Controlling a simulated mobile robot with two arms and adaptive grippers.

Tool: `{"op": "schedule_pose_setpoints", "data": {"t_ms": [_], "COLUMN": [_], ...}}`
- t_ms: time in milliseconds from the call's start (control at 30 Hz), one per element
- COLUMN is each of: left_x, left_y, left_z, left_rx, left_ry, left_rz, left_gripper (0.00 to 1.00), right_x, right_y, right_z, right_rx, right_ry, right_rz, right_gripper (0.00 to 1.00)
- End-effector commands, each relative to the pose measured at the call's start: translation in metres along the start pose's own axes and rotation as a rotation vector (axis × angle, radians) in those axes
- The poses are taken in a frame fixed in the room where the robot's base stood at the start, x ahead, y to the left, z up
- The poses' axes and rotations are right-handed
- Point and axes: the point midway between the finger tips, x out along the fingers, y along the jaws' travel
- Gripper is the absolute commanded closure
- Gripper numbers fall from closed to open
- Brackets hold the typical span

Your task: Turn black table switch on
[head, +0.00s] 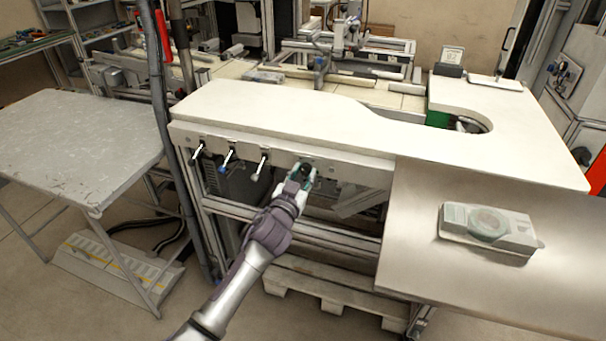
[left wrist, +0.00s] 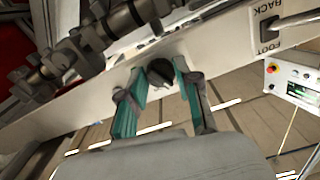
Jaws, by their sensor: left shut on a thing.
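The black table switch (head: 307,170) is a dark round knob on the front panel under the white tabletop. It also shows in the left wrist view (left wrist: 160,72), between the two green-padded fingers. My left gripper (head: 301,174) is at the knob, shut on it with one finger on each side. The left gripper also shows in the left wrist view (left wrist: 160,95). The fingers hide part of the knob, so its turned position is hard to read. My right gripper is in neither view.
Several levers (head: 230,157) stick out of the same panel left of the knob. The white tabletop (head: 270,110) overhangs above. A metal sheet (head: 410,250) with a grey device (head: 487,226) lies at the right. A grey table (head: 75,140) and a dark post (head: 160,90) stand left.

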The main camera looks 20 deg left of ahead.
Motion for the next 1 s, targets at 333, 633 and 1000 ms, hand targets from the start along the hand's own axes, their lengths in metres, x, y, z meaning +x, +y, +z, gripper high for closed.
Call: {"op": "schedule_pose_setpoints", "data": {"t_ms": [333,633,1000], "left_x": [0.0,0.0,0.0], "left_y": [-0.001,-0.001,-0.001], "left_z": [0.0,-0.001,0.0], "left_rx": [0.318,0.604,0.903], "left_ry": [-0.001,-0.001,-0.001], "left_rz": [0.0,0.001,0.001], "left_gripper": [1.0,1.0,1.0], "right_x": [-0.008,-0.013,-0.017], "right_y": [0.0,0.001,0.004], "right_z": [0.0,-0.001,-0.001], "right_rx": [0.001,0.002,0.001], "right_ry": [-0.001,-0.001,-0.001], "right_rz": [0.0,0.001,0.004], "right_gripper": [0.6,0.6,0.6]}}
